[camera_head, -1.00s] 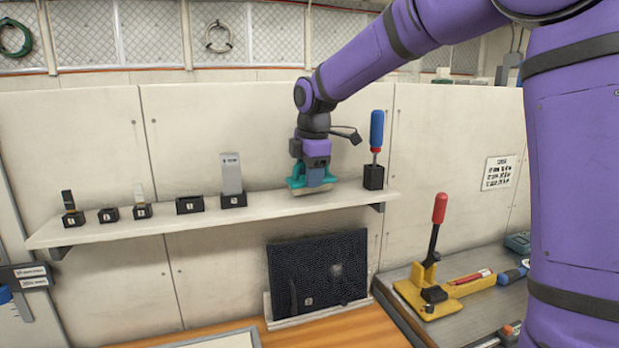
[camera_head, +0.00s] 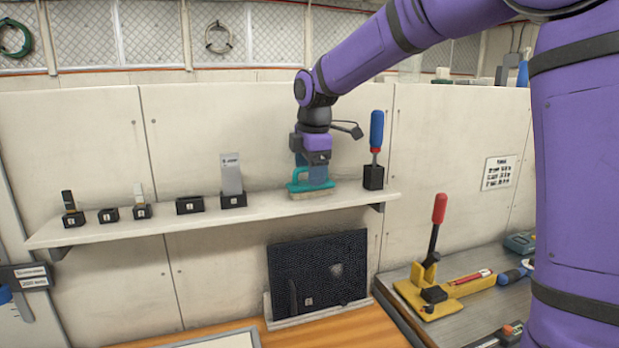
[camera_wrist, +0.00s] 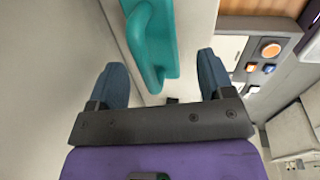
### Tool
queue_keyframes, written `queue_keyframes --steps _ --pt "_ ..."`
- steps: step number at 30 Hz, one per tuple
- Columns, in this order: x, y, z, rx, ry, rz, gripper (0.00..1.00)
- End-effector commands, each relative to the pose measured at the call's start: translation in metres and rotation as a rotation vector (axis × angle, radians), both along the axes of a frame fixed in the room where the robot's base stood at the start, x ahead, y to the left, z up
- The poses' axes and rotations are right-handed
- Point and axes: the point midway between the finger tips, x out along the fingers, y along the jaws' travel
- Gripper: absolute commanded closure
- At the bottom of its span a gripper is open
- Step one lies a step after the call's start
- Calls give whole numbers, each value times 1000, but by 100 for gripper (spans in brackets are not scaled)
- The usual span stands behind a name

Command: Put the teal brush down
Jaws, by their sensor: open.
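The teal brush (camera_head: 299,186) rests on the white wall shelf (camera_head: 150,225), bristles down, near the shelf's right end. In the wrist view the teal brush (camera_wrist: 151,40) shows its looped handle, lying beyond and between my fingers. My gripper (camera_head: 318,182) is just above and around the brush, pointing down. In the wrist view my gripper (camera_wrist: 160,80) has its two blue fingers wide apart with nothing pressed between them. Part of the brush is hidden by the fingers in the head view.
A blue-handled tool (camera_head: 376,130) stands in a black holder (camera_head: 373,177) close to the right. A grey plate in a black block (camera_head: 233,200) and several small black holders stand to the left. A red-handled yellow clamp (camera_head: 430,290) is on the lower right bench.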

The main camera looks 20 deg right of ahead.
Motion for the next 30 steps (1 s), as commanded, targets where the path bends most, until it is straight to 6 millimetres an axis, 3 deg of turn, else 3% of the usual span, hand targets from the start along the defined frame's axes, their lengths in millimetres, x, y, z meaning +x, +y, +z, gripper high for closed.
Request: queue_keyframes --steps 6,12,23,26,30 --pt "-10 6 42 -1 -4 0 26" --pt "-15 7 68 0 -2 1 26" --pt "-23 6 79 -2 -4 -20 26" --pt "-40 5 81 -3 -17 -92 26" --pt "-81 -2 83 4 -53 -278 26"
